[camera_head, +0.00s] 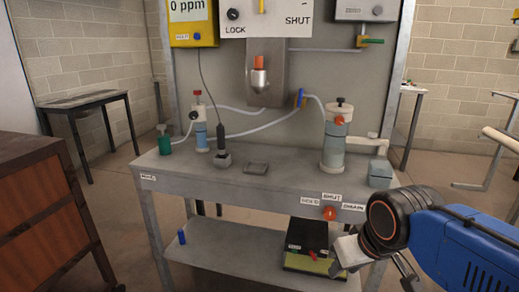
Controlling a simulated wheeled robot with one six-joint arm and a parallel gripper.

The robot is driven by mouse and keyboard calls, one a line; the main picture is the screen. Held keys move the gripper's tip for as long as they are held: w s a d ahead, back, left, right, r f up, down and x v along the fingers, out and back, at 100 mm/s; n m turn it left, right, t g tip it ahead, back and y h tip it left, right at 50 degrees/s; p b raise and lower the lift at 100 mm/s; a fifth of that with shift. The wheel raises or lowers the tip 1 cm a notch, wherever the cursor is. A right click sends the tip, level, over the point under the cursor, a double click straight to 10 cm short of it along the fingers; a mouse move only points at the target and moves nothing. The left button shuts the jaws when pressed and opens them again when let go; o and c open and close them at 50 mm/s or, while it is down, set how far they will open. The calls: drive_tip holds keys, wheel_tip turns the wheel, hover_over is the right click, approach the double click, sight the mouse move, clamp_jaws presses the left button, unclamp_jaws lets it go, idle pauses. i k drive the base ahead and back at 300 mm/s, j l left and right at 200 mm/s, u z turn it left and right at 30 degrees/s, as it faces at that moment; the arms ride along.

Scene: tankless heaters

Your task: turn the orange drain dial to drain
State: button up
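The orange drain dial (329,213) is a small round knob on the front edge of the grey bench (230,187). Three small white labels stand around it: a hard-to-read one at left, SHUT above it and DRAIN (353,207) at right. Which label the dial points to is too small to tell. My gripper (350,262) is at the lower right, below and slightly right of the dial and apart from it in the picture. Its grey end is partly hidden by my own wrist, so its opening cannot be made out.
The bench top holds a blue-grey canister (336,145) with hoses, a green bottle (164,140) and a black probe (217,128). A dark box with a red lever (311,254) sits on the lower shelf behind my gripper. A brown cabinet (45,210) stands left.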

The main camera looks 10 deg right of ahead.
sight(330, 213)
drive_tip(key=k+z, duration=0.4)
drive_tip(key=k+l+z, duration=0.15)
drive_tip(key=k+z, duration=0.3)
drive_tip(key=i, duration=0.1)
